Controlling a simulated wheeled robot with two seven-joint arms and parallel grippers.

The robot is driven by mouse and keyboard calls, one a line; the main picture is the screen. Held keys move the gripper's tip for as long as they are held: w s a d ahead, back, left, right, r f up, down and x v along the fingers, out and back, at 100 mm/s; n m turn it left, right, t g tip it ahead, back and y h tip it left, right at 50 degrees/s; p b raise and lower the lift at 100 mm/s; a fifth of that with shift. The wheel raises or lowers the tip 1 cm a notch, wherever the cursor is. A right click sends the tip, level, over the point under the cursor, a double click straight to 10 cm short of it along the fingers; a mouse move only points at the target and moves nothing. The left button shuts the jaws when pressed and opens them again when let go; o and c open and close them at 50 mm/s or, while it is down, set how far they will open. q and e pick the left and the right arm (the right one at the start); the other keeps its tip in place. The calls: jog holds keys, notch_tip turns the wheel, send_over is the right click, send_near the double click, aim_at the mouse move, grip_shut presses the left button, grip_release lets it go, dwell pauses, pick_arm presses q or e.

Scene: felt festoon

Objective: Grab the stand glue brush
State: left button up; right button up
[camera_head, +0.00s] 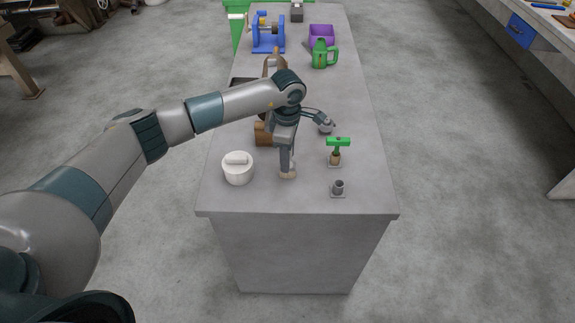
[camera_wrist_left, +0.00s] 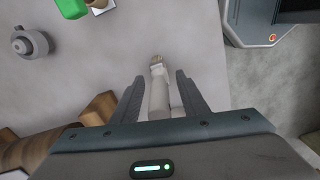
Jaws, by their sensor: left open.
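The glue brush (camera_wrist_left: 158,90) shows in the left wrist view as a pale, light grey shaft with a tan bristled tip. It lies between the two fingers of my left gripper (camera_wrist_left: 158,95), which are apart on either side of it. In the head view my left gripper (camera_head: 287,168) points down low over the near part of the table, and a small beige part of the brush (camera_head: 291,173) shows by the fingertips. The rest of it is hidden by the gripper. A small grey cup (camera_head: 338,187) on a square base stands to the right. My right gripper is not in view.
A green T-shaped tool (camera_head: 338,142) stands in a holder right of the gripper. A green jug (camera_head: 322,55), purple bin (camera_head: 321,32) and blue device (camera_head: 268,35) are farther back. The table's front edge is clear.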

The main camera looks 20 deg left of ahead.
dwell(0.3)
pick_arm(q)
grip_shut()
jog(key=shift+r, duration=0.1)
jog(key=shift+r+b, duration=0.8)
jog(key=shift+r, duration=0.05)
jog(key=shift+s+d+r+b, duration=0.1)
jog(key=shift+d+r+b, duration=0.1)
jog(key=shift+r+b, duration=0.35)
jog(key=shift+d+r+b, duration=0.2)
jog(key=shift+r+b, duration=0.1)
jog(key=shift+r, duration=0.3)
jog(key=s+d+r+b, duration=0.4)
jog(key=d+r, duration=0.3)
jog(key=d, duration=0.2)
jog(key=shift+s+d, duration=0.2)
jog(key=shift+s, duration=0.55)
